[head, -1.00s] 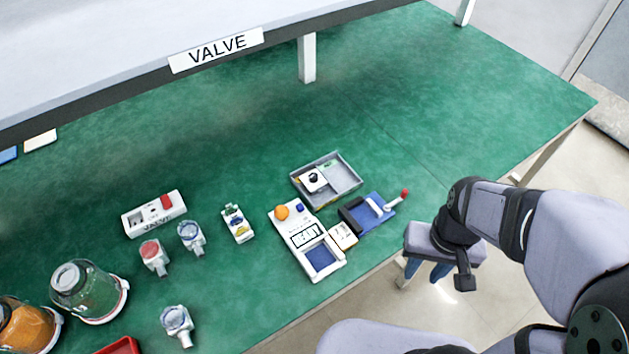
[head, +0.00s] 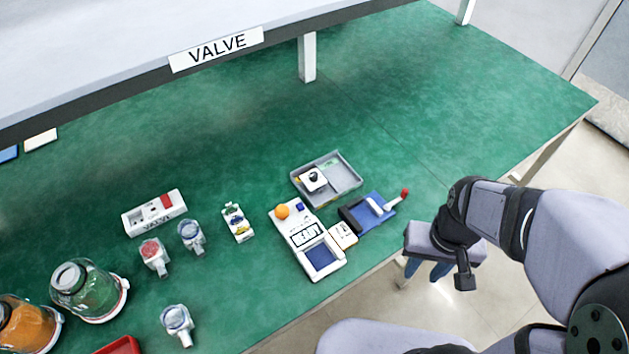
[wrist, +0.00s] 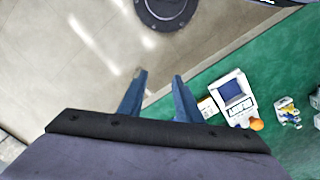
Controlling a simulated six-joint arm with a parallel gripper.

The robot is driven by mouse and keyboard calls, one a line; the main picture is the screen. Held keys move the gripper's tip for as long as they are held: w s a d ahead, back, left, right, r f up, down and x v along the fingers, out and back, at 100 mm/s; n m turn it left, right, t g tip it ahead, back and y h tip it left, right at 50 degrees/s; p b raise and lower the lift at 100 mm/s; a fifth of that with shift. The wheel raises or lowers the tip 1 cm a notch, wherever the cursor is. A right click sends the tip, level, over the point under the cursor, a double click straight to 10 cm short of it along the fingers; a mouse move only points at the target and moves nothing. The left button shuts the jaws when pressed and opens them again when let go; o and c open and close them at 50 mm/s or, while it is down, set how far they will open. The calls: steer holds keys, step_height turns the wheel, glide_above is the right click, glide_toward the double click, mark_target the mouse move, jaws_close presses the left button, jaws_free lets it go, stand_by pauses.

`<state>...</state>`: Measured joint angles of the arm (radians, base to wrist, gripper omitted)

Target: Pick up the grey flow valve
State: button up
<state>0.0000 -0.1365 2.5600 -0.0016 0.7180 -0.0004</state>
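Three small grey-white fittings with round tops stand on the green table at the left in the head view. One has a red top (head: 153,257), one a bluish top (head: 191,236), and the nearest a grey-blue top (head: 177,320). I cannot tell surely which is the grey flow valve; the nearest looks greyest. My gripper (head: 426,270) is beyond the table's front edge, far right of all three. In the wrist view its two blue fingers (wrist: 160,75) are apart with nothing between them.
A white meter (head: 306,241), grey tray (head: 350,178) and blue fixture with red-tipped lever (head: 374,211) lie between gripper and fittings. A shelf (head: 120,50) overhangs the back.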

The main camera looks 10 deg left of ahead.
steer(key=o, duration=1)
